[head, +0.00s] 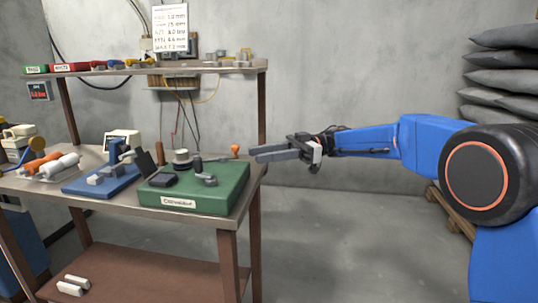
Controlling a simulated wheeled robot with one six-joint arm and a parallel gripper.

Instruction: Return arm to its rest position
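My blue arm (368,140) reaches in from the right of the head view, roughly level and bent at a large dark joint. My gripper (256,154) points left, at the right end of the workbench, with its grey fingers near the bench's back right corner. The fingers overlap in this view, so their gap cannot be made out. Nothing is clearly seen held between them. An orange knob (235,150) on the bench shows just left of the fingertips; whether they touch is unclear.
The workbench (212,217) carries a green case (222,195), a blue fixture (88,190) and white rolls (62,163). An upper shelf (225,69) stands behind. Grey sacks (502,79) are stacked at the right. The floor (350,240) below my arm is clear.

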